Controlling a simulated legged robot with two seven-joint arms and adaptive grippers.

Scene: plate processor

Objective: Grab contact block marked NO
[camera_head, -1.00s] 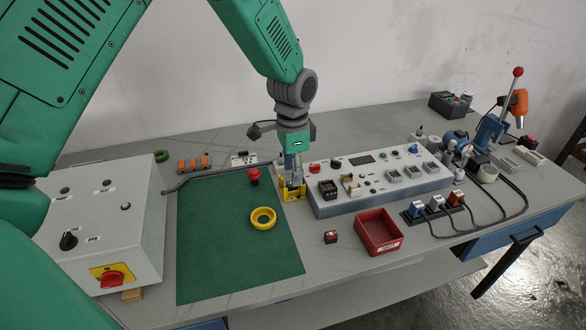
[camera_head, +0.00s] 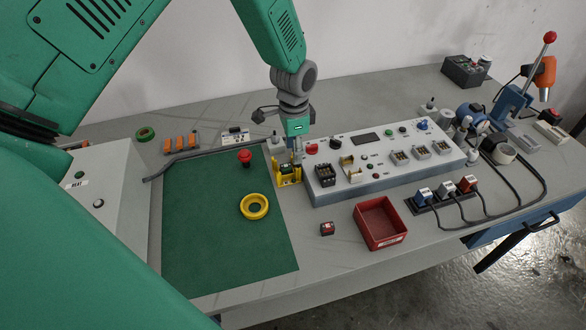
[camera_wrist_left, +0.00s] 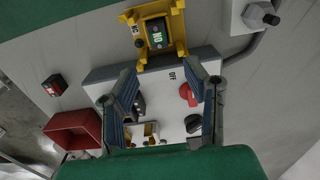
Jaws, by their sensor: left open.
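The holder also shows in the head view (camera_head: 283,181), at the left end of the grey control panel. My left gripper (camera_head: 297,158) points down just above and beside the holder, partly covering it. In the left wrist view the fingers of my left gripper (camera_wrist_left: 164,78) are spread apart and empty, and the block lies beyond their tips. The holder's side carries an NC mark. My right gripper is not in view.
The control panel (camera_head: 400,176) with switches and sockets stands right of the holder. A red bin (camera_head: 399,240) and a small red-and-black block (camera_head: 327,229) are in front. A red button (camera_head: 245,157) and yellow ring (camera_head: 254,206) lie on the green mat (camera_head: 220,250).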

